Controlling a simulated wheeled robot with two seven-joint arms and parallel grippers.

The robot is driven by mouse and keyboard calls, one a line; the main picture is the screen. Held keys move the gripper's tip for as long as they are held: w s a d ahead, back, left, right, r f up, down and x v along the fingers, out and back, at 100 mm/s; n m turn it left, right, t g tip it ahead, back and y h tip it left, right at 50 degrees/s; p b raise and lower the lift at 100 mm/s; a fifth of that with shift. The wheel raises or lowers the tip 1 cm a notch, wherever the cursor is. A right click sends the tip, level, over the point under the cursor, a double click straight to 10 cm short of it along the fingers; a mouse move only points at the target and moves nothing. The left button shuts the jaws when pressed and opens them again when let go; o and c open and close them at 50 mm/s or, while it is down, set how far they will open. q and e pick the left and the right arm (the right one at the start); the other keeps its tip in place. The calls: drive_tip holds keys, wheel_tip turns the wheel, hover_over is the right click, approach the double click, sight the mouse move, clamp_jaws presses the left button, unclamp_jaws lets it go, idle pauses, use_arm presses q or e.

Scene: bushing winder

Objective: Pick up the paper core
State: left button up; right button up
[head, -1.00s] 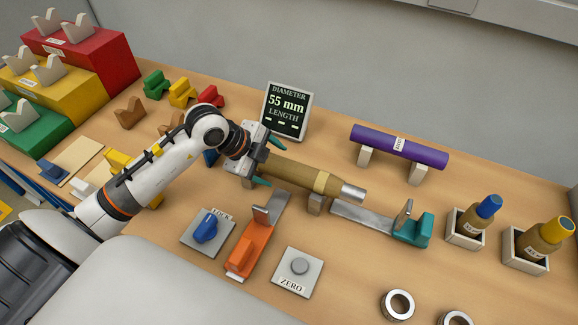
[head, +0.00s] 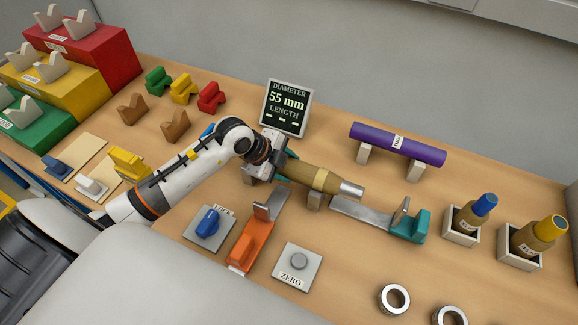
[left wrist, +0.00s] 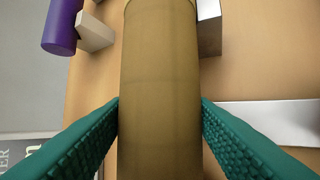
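The paper core (head: 304,175) is a brown tube with a lighter band and a silver metal end at its right. It lies tilted across the picture, above the table, over a small rest block. My left gripper (head: 286,168) is at its left part, with one teal finger on each side. In the left wrist view the core (left wrist: 160,80) runs between the fingers (left wrist: 160,115), and the finger ends meet its outline. I cannot tell whether they press on it. My right gripper is out of view.
A display (head: 286,105) reading 55 mm stands behind the gripper. A purple roll (head: 375,142) rests on blocks at back right. An orange stop (head: 250,245), a teal stop (head: 412,228), a LOCK knob (head: 208,223) and a ZERO button (head: 299,262) surround the core. Bottles in boxes stand at right.

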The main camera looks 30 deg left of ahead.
use_arm(q)
clamp_jaws()
drive_tip(key=shift+r, duration=0.2)
